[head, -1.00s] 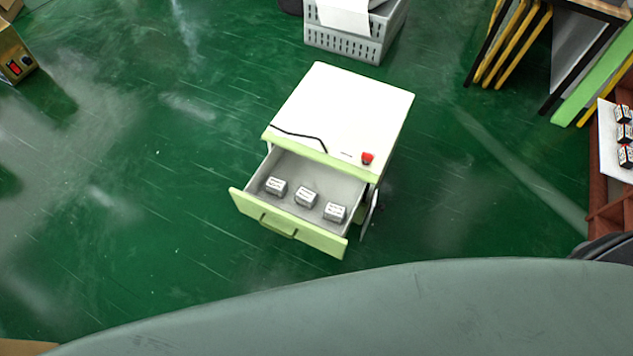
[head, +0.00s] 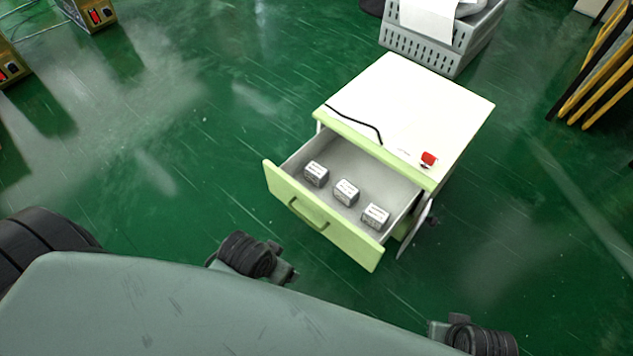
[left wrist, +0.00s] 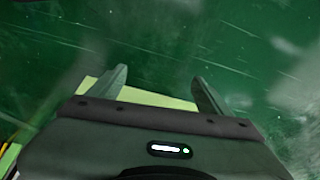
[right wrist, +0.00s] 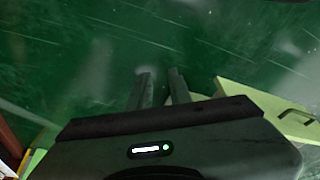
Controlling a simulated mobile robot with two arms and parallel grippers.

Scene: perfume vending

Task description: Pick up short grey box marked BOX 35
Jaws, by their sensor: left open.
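Three short grey boxes with white labelled tops stand in a row in the open drawer (head: 290,180) in the head view: a left one (head: 316,174), a middle one (head: 346,192) and a right one (head: 375,216). Their print is too small to read, so I cannot tell which is BOX 35. My left gripper (left wrist: 158,78) is open and empty over the green floor in the left wrist view. My right gripper (right wrist: 160,74) has its fingers a narrow gap apart with nothing between them. Neither gripper shows in the head view.
The drawer belongs to a white-topped cabinet (head: 410,95) with a red button (head: 428,158) and a black cable. A grey basket (head: 430,50) stands behind it. Yellow-edged panels (head: 600,75) lean at the right. Green floor is clear left of the cabinet.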

